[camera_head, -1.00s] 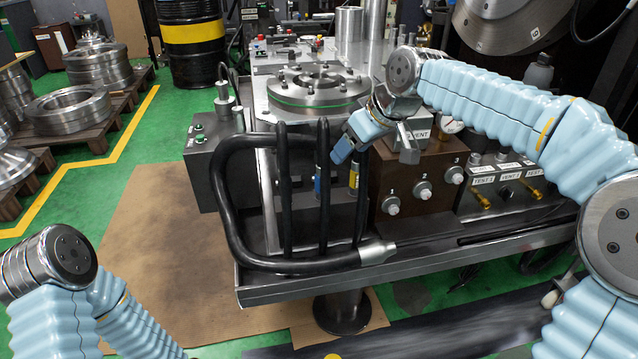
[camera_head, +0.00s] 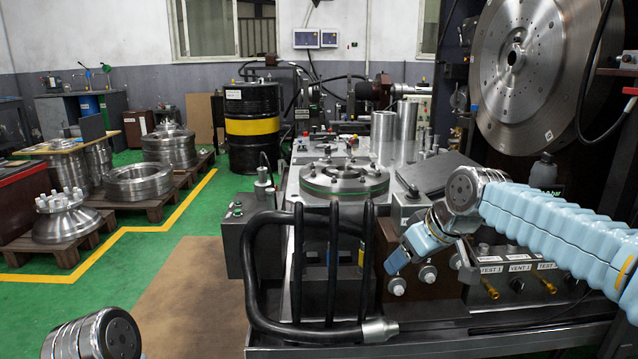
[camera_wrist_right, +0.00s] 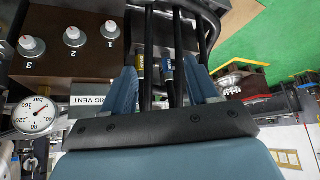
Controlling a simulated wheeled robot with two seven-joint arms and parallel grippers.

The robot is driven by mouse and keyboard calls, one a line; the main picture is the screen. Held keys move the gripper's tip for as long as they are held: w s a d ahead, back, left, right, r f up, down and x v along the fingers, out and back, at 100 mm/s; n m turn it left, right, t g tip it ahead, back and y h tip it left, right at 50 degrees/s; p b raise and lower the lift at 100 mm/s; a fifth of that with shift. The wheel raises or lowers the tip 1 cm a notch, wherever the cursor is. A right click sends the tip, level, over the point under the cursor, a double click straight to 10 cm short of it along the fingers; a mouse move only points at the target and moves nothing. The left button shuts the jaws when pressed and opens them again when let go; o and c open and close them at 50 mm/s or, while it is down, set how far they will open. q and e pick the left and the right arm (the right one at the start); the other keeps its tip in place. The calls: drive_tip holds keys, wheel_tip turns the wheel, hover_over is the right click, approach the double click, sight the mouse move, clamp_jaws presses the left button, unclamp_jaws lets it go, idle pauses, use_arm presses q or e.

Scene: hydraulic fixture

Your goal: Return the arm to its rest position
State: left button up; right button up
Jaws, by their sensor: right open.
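My right arm (camera_head: 550,225) reaches in from the right in the head view, bent down at the wrist. Its right gripper (camera_head: 396,262) hangs in front of the brown valve block, just right of the upright black bars (camera_head: 330,260). In the wrist view the right gripper (camera_wrist_right: 163,88) is open, with its two blue fingers apart. Between them, in line of sight, are black bars and yellow-marked (camera_wrist_right: 140,68) and blue-marked (camera_wrist_right: 168,70) fittings. I see no grip on anything; the depth gap is unclear. Only a joint of my left arm (camera_head: 95,335) shows; its gripper is out of frame.
A bent black hose (camera_head: 250,290) borders the bench front. Several numbered knobs (camera_wrist_right: 73,37) and a pressure gauge (camera_wrist_right: 36,117) are near the right gripper. Yellow-handled vent valves (camera_head: 490,288) sit under the right forearm. The green floor (camera_head: 130,260) at left has open room.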

drive_tip(key=s+a+f+m+g+p, duration=0.1)
drive_tip(key=a+f+m, duration=0.1)
drive_tip(key=f, duration=1.3)
drive_tip(key=s+a+f+m+g+p, duration=0.1)
drive_tip(key=a+f+g, duration=0.1)
drive_tip(key=f, duration=1.2)
drive_tip(key=s+a+f+m+g+p, duration=0.1)
drive_tip(key=s+f+m, duration=0.4)
drive_tip(key=s+f, duration=1.3)
drive_tip(key=s+g, duration=0.1)
drive_tip(key=s, duration=0.3)
drive_tip(key=shift+a+f+y, duration=0.15)
drive_tip(key=shift+y, duration=0.15)
